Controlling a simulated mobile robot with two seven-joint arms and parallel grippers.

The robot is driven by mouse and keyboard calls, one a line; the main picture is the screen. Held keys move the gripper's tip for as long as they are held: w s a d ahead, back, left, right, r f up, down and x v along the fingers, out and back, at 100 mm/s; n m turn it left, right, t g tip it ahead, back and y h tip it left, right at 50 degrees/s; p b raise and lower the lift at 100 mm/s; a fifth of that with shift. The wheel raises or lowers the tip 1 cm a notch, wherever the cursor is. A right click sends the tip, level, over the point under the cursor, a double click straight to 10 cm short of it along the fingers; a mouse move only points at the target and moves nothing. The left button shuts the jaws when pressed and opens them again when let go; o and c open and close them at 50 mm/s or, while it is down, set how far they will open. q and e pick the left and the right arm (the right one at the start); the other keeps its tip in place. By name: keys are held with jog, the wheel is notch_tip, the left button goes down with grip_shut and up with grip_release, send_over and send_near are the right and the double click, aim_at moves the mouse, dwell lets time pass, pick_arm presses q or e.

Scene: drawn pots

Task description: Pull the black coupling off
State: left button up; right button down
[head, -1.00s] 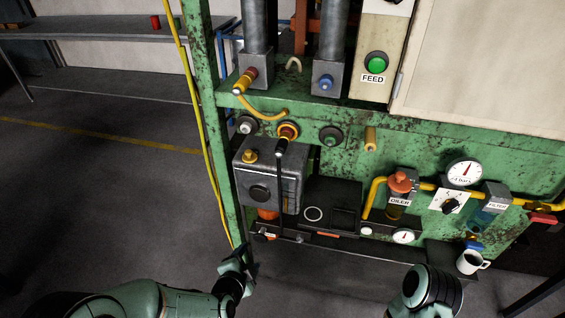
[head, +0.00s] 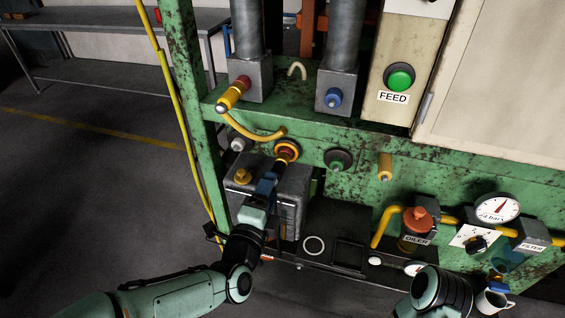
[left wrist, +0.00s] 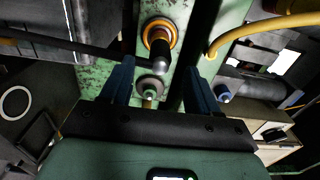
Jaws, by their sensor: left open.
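The black coupling (head: 280,164) sits on a port with an orange and yellow ring (head: 287,150) on the green machine frame. My left gripper (head: 268,183) is just below and in front of it, open. In the left wrist view the coupling (left wrist: 162,57) shows a pale end and lies ahead of and between the two blue fingers of the open gripper (left wrist: 157,72), with no visible contact. A dark hose (left wrist: 70,44) runs toward the coupling from the left. My left gripper hides part of the hose in the head view.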

aim_at(279, 168)
pick_arm(q)
jog(key=shift+s, duration=0.2)
jog(key=x, duration=0.8)
jog(key=shift+w+p, duration=0.35)
jog(key=shift+p, duration=0.05)
jog(key=shift+r, duration=0.15)
dwell(0.9)
grip_shut()
jog(key=shift+s, duration=0.25)
